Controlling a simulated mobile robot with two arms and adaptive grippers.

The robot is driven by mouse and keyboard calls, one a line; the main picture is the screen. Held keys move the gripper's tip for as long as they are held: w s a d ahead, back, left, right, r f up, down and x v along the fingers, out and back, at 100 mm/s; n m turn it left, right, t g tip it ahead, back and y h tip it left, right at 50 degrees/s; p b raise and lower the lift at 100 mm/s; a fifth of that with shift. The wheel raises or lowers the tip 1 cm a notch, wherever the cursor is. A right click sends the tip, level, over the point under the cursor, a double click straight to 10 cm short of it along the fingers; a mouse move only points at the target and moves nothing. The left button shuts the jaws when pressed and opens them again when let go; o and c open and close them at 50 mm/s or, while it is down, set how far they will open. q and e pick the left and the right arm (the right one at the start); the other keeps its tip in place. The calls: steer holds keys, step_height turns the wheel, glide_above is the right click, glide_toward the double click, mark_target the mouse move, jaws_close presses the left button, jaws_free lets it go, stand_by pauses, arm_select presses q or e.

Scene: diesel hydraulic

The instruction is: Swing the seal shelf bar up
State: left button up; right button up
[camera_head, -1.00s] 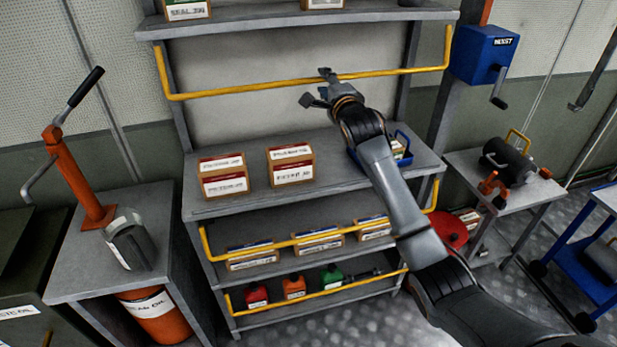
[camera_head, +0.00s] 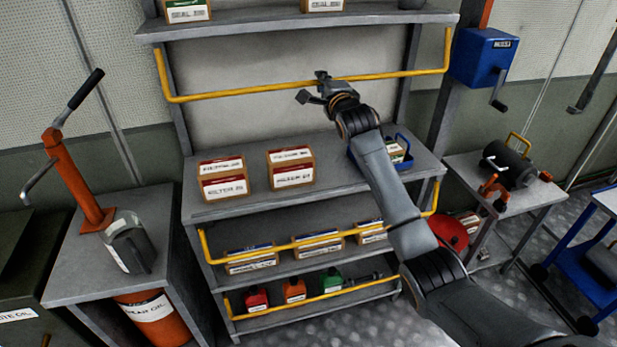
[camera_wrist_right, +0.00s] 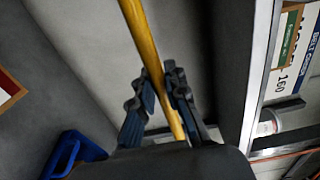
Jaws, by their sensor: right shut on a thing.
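The seal shelf bar (camera_head: 235,89) is a yellow U-shaped rail hanging below the front of the top shelf (camera_head: 290,22), with its two side arms pointing down. My right gripper (camera_head: 322,84) is at the bar's horizontal run, a little right of its middle. In the right wrist view the yellow bar (camera_wrist_right: 146,45) passes between the two dark fingers of the gripper (camera_wrist_right: 158,100), which are shut on it. My left gripper is not in view.
Lower shelves have yellow bars (camera_head: 320,237) too. A blue winch box (camera_head: 484,54) with a crank is right of the rack. An orange hand pump (camera_head: 76,180) stands left.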

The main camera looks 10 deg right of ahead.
steer(key=shift+s+d+r+p, duration=0.1)
steer(key=shift+s+r+p, duration=0.35)
steer(key=shift+s+p, duration=0.5)
steer(key=shift+s+r+p, duration=0.4)
steer(key=shift+s+p, duration=0.4)
steer(key=shift+p, duration=0.15)
steer(key=s+r+p, duration=0.3)
steer(key=p, duration=0.1)
